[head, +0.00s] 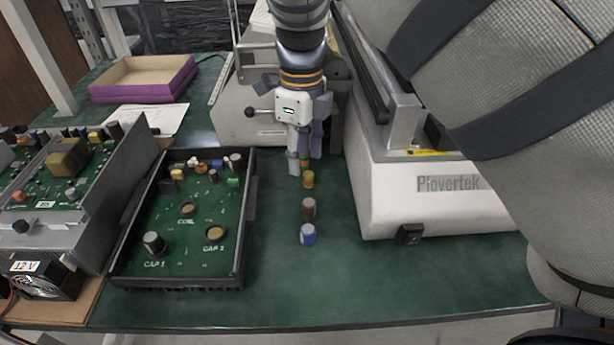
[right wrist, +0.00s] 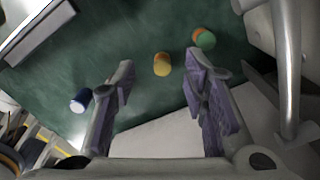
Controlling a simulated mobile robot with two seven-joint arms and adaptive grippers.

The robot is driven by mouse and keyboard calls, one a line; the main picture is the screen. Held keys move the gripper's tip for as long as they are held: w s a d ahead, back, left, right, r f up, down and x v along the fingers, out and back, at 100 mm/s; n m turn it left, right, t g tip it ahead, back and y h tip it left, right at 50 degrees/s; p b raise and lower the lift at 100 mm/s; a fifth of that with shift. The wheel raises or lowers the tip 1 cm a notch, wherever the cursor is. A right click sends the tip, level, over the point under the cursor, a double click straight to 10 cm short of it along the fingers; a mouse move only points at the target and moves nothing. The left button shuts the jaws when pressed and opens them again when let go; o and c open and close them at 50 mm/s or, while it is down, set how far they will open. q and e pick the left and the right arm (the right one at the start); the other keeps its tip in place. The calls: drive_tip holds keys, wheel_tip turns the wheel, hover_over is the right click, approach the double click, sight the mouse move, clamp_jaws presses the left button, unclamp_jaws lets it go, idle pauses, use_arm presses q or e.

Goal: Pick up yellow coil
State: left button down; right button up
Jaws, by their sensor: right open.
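The yellow coil (head: 308,179) is a small yellow-orange cylinder on the green table. It stands in a row with other small cylinders, just in front of my right gripper (head: 304,161). In the right wrist view the yellow coil (right wrist: 162,64) shows beyond the gap between the fingertips, apart from both. My right gripper (right wrist: 158,82) is open with nothing between its purple-grey fingers. My left gripper is in neither view.
A green-orange cylinder (right wrist: 203,39) stands close to the coil. Brown (head: 308,209) and blue (head: 307,234) cylinders stand nearer the front. A circuit-board tray (head: 249,205) lies left; the white Plovertek machine (head: 440,205) stands right. The front table is clear.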

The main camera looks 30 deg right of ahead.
sight(308, 173)
drive_tip(key=f, duration=0.4)
drive_tip(key=shift+s+d+f, duration=0.3)
drive_tip(key=shift+s+d, duration=0.05)
drive_tip(key=shift+s, duration=0.05)
drive_tip(key=shift+w+f, duration=0.1)
drive_tip(key=shift+f, duration=0.15)
clamp_jaws()
